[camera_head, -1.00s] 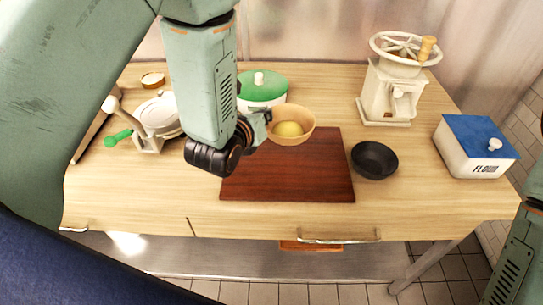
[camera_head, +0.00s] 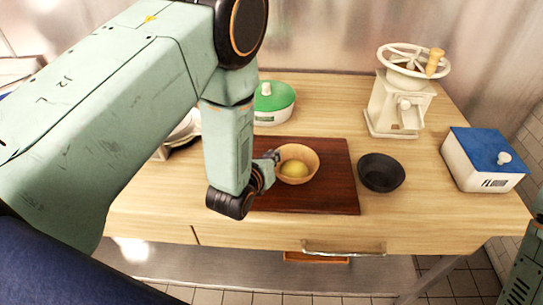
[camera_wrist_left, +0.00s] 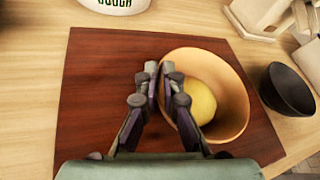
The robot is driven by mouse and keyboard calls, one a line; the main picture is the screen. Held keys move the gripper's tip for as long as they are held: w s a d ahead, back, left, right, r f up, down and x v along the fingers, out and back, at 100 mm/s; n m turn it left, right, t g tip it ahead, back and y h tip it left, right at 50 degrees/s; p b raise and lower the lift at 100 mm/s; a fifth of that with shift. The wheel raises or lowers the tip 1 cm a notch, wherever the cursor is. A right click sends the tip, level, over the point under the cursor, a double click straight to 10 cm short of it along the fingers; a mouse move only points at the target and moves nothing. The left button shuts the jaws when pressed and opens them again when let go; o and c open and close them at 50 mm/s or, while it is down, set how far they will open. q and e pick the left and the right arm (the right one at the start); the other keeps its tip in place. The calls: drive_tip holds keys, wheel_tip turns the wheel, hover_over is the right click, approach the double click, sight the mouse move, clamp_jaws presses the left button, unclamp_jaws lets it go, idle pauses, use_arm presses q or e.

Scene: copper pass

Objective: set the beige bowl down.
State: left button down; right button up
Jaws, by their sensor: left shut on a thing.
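The beige bowl (camera_head: 297,164) is over the dark red-brown board (camera_head: 335,190) in the head view, with a yellow round thing (camera_head: 293,170) inside it. I cannot tell whether its base touches the board. My left gripper (camera_head: 272,160) is shut on the bowl's left rim. In the left wrist view the gripper (camera_wrist_left: 164,80) pinches the rim of the bowl (camera_wrist_left: 232,95), and the yellow thing (camera_wrist_left: 200,102) rests inside. My right gripper is not in view; only part of the right arm shows at the right edge.
A black bowl (camera_head: 381,172) stands just right of the board. A white box with a blue lid (camera_head: 483,158) and a cream grinder (camera_head: 398,105) stand further right. A green-lidded container (camera_head: 272,102) is behind the board. Bare table lies in front of the board.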

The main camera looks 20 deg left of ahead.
use_arm(q)
drive_tip(key=shift+a+f, duration=0.15)
drive_tip(key=c, duration=1.8)
unclamp_jaws()
drive_tip(key=shift+s+a, duration=0.1)
drive_tip(key=shift+a, duration=0.1)
drive_tip(key=shift+o, duration=1.4)
drive_tip(key=shift+d, duration=0.3)
drive_tip(key=shift+a, duration=0.1)
drive_tip(key=shift+a, duration=0.1)
drive_tip(key=shift+s+r, duration=0.1)
drive_tip(key=shift+r, duration=0.15)
drive_tip(key=v, duration=1)
drive_tip(key=shift+s+r+b, duration=0.1)
drive_tip(key=shift+s+b, duration=0.2)
drive_tip(key=shift+b, duration=0.05)
drive_tip(key=shift+s+r, duration=0.25)
drive_tip(key=shift+s, duration=0.2)
